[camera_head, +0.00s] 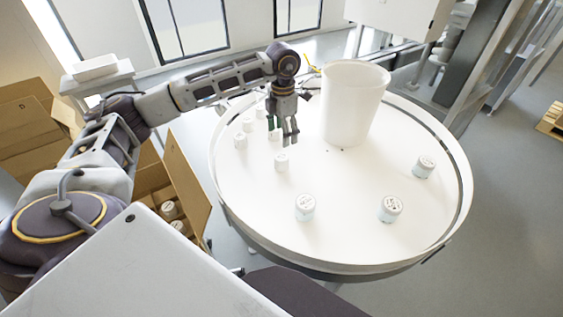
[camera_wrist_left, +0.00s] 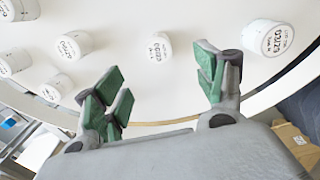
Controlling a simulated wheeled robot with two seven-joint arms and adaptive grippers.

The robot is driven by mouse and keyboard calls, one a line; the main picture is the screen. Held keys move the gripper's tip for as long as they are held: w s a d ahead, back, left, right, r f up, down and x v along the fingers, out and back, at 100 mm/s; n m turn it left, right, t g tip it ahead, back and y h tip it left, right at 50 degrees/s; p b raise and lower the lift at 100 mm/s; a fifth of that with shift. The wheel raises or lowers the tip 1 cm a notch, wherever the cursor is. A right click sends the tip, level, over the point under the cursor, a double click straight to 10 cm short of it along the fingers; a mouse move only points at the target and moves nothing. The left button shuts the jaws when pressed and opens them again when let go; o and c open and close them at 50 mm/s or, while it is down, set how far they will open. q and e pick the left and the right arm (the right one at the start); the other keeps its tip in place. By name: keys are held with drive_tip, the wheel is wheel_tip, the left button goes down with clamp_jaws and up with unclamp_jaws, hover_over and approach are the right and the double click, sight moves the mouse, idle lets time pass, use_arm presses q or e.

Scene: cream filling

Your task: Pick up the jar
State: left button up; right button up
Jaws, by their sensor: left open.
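My left gripper points down, open and empty. In the left wrist view the gripper (camera_wrist_left: 162,82) has green finger pads spread apart, with one jar (camera_wrist_left: 157,47) ahead in the gap between them, not touched. Another jar (camera_wrist_left: 268,38) is to the right of the fingers. My right gripper is not seen.
A tall white cylinder (camera_head: 353,105) rises from the table right of my gripper. More jars (camera_head: 305,208) (camera_head: 390,209) (camera_head: 424,167) stand on the near and right side, well spaced. A raised rim (camera_head: 455,165) rings the table. An open cardboard box (camera_head: 188,185) with jars is at the left.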

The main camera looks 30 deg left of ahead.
sight(282, 157)
use_arm(q)
drive_tip(key=shift+f+b, duration=0.9)
drive_tip(key=shift+f, duration=0.75)
wheel_tip(282, 157, down, 2)
drive_tip(key=shift+b, duration=0.55)
wheel_tip(282, 157, down, 2)
drive_tip(key=shift+f+b, duration=0.25)
drive_tip(key=shift+b, duration=0.45)
drive_tip(key=shift+f, duration=0.3)
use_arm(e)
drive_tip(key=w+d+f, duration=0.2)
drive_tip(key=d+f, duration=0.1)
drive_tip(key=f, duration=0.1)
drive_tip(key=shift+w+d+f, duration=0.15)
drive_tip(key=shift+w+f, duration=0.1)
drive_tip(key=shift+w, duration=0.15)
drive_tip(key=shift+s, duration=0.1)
